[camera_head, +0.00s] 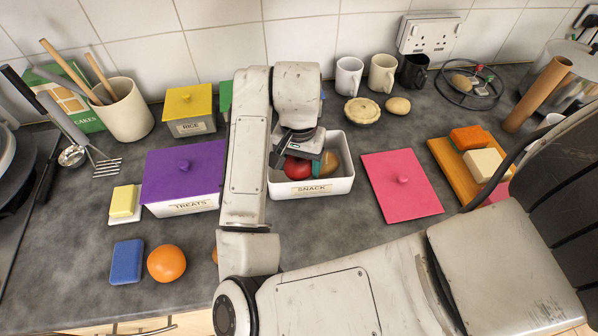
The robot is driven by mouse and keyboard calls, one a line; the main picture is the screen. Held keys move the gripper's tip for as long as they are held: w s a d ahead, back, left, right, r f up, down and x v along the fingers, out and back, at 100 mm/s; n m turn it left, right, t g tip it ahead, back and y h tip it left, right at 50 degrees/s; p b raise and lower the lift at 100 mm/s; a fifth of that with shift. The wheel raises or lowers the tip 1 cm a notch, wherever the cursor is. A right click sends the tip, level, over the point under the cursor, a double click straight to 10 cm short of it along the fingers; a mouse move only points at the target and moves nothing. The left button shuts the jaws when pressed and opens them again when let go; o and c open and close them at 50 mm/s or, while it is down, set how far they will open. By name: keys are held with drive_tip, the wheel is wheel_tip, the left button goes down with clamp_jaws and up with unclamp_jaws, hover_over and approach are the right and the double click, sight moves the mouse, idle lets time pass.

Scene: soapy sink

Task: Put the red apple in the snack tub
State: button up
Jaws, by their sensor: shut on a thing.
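The snack tub (341,186) is a white open box labelled SNACK in the middle of the counter. The red apple (297,168) is inside the tub's outline at its left side, directly below my gripper (307,160). My gripper points down into the tub and is shut on the red apple; its fingers are partly hidden. A brown roundish item (329,163) lies in the tub to the right of the apple. I cannot tell whether the apple touches the tub floor.
A pink lid (400,186) lies right of the tub. The purple-lidded treats tub (184,175) stands left. An orange (166,263) and a blue sponge (126,261) lie front left. Mugs (382,73), a pie (362,111) and a potato-like item (398,106) are behind.

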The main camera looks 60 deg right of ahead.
sight(300, 174)
drive_tip(key=shift+s+f, duration=0.1)
drive_tip(key=shift+f, duration=1.8)
drive_tip(key=shift+f+b, duration=0.15)
drive_tip(key=shift+b, duration=0.15)
drive_tip(key=o, duration=1.1)
drive_tip(key=shift+o, duration=0.2)
wheel_tip(300, 174, up, 12)
drive_tip(key=shift+r+p, duration=0.2)
drive_tip(key=shift+p, duration=1.05)
